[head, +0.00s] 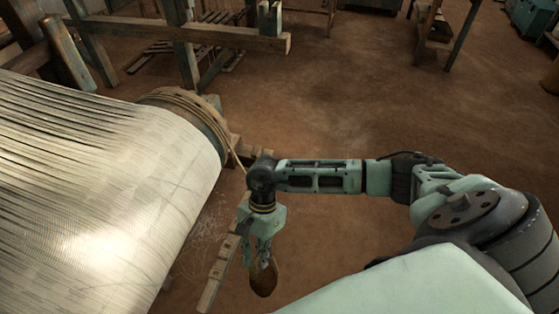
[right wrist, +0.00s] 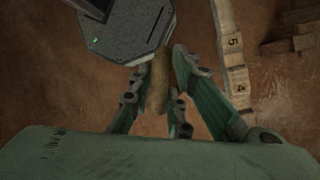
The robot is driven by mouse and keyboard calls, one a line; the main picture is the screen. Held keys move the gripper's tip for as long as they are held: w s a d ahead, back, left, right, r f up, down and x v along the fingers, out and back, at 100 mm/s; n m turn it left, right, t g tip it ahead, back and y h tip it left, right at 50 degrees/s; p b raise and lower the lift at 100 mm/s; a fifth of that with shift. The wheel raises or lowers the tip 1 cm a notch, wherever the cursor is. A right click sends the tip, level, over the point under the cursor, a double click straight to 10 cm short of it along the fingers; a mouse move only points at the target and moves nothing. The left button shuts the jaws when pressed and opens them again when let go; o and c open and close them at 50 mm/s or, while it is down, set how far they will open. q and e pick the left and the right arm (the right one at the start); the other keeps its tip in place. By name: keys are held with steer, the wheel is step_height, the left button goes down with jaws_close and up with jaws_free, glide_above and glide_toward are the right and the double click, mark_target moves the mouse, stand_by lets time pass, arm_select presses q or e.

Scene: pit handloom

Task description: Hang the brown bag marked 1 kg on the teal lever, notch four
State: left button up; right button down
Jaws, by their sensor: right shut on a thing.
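My right gripper (head: 263,243) hangs fingers down near the middle of the head view, shut on a brown bag (head: 264,279). The bag hangs below the fingertips, and its mark cannot be read. In the right wrist view the bag (right wrist: 159,82) shows as a narrow brown shape between the green fingers. A long lever (head: 216,274) lies just left of the gripper in the head view, pale and worn, with little teal showing. In the right wrist view the lever (right wrist: 233,60) bears the numbers 5 and 4, apart from the bag. My left gripper is not in view.
A large warp beam (head: 110,190) wound with pale threads fills the left, with rope (head: 190,105) around its end. Wooden frame posts (head: 180,45) stand behind. Wooden blocks (right wrist: 295,30) lie at the right wrist view's upper right. The earthen floor (head: 350,100) beyond is open.

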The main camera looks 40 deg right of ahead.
steer(key=m, duration=0.2)
steer(key=w+d+f+m+t+y, duration=0.1)
steer(key=m, duration=0.1)
steer(key=d+f+m+t+p, duration=0.1)
steer(key=m, duration=0.1)
steer(key=shift+w+d+f, duration=0.2)
steer(key=shift+d, duration=0.05)
steer(key=w+d+f+m+t, duration=0.1)
steer(key=d+f+m+t, duration=0.1)
steer(key=d+m+t, duration=0.4)
steer(key=shift+w+a+f+m+g+b, duration=0.3)
steer(key=shift+w+a+b, duration=0.65)
steer(key=shift+w+a, duration=1)
steer(key=shift+w+a+f+m+g+b, duration=0.15)
steer(key=shift+w+a+m+g+b, duration=0.2)
steer(key=shift+w+a+b, duration=1.5)
steer(key=shift+w+a+f+m+g, duration=0.3)
steer(key=shift+w+a, duration=0.9)
steer(key=shift+w, duration=1.75)
steer(key=shift+s+d+f+b, duration=0.1)
steer(key=shift+f+b, duration=0.75)
steer(key=shift+f, duration=0.2)
steer(key=shift+f, duration=0.25)
steer(key=shift+s, duration=0.1)
